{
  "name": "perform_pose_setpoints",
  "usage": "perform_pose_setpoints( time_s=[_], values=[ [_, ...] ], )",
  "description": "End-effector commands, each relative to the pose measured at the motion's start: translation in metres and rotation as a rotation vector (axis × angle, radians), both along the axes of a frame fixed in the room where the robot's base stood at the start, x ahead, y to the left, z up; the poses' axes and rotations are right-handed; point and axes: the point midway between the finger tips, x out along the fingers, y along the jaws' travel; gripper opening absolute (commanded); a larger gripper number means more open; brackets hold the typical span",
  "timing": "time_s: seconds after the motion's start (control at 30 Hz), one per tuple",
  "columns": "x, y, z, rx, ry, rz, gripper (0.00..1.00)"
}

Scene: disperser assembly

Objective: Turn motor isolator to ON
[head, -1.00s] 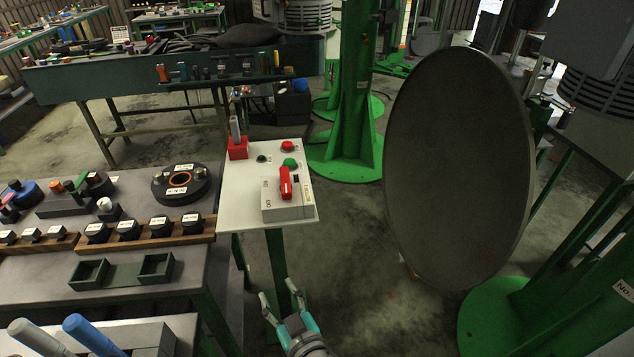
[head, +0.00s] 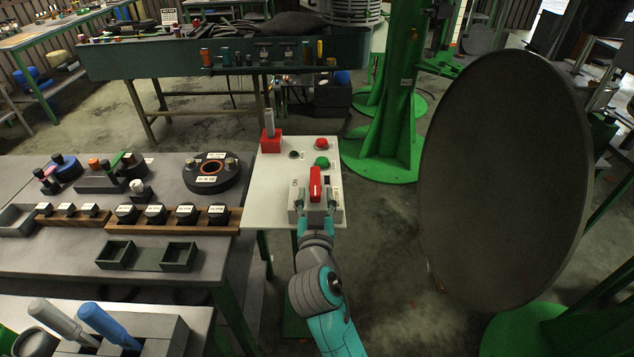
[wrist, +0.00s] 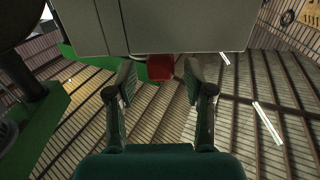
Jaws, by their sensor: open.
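The motor isolator is a pale box (head: 338,216) with a red handle (head: 315,182) on top, near the front edge of the white control panel (head: 262,205). The handle points away from me, roughly along the panel. Small labels flank it, too small to read surely. My gripper (head: 316,218) is at the near side of the box, its fingers apart and pointing at it. In the wrist view my gripper (wrist: 160,78) is open, with a red part (wrist: 160,67), apparently the handle, between and just beyond the fingertips. I cannot tell whether they touch.
A green button (head: 322,162), a red button (head: 321,143) and a red block with a grey lever (head: 271,145) stand farther back on the panel. A workbench (head: 60,250) with parts lies left. A large dark disc (head: 505,180) stands right, with floor between.

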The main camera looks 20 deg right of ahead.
Motion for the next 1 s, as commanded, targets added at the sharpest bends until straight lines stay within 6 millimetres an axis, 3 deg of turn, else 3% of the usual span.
perform_pose_setpoints(
  time_s=[0.3,0.73,0.93,1.0],
  values=[
    [0.042,-0.014,0.000,0.000,0.001,0.000,0.52],
    [0.049,-0.016,0.000,0.000,0.000,0.000,0.52],
    [0.049,-0.016,0.000,0.000,0.001,0.001,0.02],
    [0.049,-0.016,0.000,0.000,0.001,0.001,0.00]
  ],
)
